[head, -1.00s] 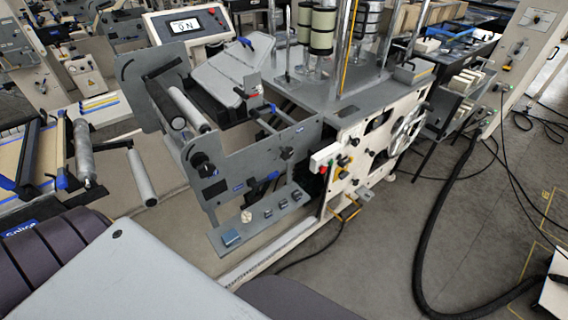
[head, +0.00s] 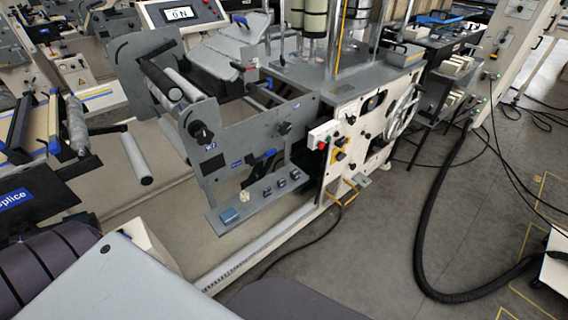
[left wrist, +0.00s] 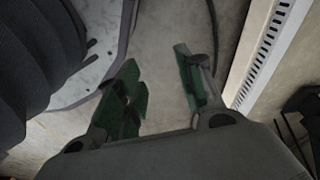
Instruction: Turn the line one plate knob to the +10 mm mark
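A grey machine side plate (head: 240,150) stands left of centre in the head view. It carries a black round knob (head: 200,131) at its left, above a small blue label (head: 210,147), and a second dark knob (head: 284,128) at its upper right. I cannot tell which is the line one plate knob, and no +10 mm mark is readable. My left gripper (left wrist: 157,58) shows in the left wrist view with its green-padded fingers apart, empty, above the pale floor. Neither gripper shows in the head view.
A white control panel (head: 345,145) with a red button and a handwheel (head: 403,112) stands right of the plate. A low shelf (head: 255,200) with small blocks juts out below it. A black hose (head: 428,225) lies on the floor at right. A splice table (head: 40,200) stands at left.

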